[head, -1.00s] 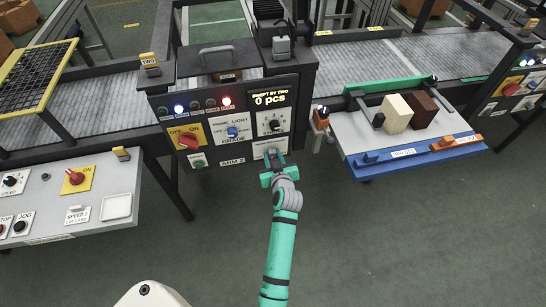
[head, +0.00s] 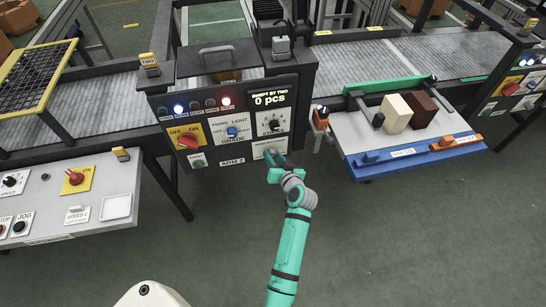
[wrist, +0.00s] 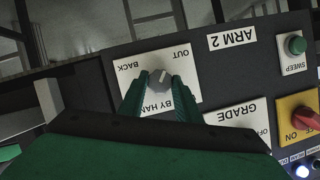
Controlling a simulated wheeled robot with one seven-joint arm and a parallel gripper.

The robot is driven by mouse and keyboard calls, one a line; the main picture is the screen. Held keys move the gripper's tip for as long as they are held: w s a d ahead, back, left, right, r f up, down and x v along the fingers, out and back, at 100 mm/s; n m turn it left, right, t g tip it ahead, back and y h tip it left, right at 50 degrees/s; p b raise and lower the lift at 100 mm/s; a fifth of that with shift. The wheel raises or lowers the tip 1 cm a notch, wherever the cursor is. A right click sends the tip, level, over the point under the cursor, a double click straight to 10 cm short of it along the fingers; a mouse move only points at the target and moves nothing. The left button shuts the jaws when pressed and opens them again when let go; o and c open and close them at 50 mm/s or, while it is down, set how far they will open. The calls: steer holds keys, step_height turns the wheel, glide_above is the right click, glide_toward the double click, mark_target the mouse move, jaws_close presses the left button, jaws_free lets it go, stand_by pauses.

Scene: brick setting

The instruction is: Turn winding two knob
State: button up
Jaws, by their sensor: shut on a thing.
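A small grey knob (wrist: 159,79) sits on a white plate (wrist: 126,68) marked OUT, BACK and BY HAND, upside down in the wrist view. No label reading "winding two" is legible. My gripper (wrist: 161,86) has its two green fingers on either side of this knob, closed on it. The knob's pale mark points up and slightly right in the wrist view. In the head view my gripper (head: 272,160) is at the lower right of the ARM 2 panel (head: 205,158), and it largely hides the knob there.
Above the plate is a dial (head: 274,125). Left of it are the GRADE knob (head: 232,132) and a red switch (head: 188,141) on yellow. A tray (head: 410,147) with a cream block (head: 397,113) and a brown block (head: 422,106) juts out at right. The floor in front is clear.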

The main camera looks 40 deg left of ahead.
steer(key=shift+w+d+m+g+y, duration=0.1)
steer(key=shift+m+g+y, duration=0.45)
steer(key=shift+m, duration=0.55)
steer(key=o, duration=1.1)
steer(key=shift+w, duration=0.1)
steer(key=shift+c, duration=0.2)
steer(key=shift+d, duration=0.2)
steer(key=v, duration=1)
steer(key=shift+d, duration=0.3)
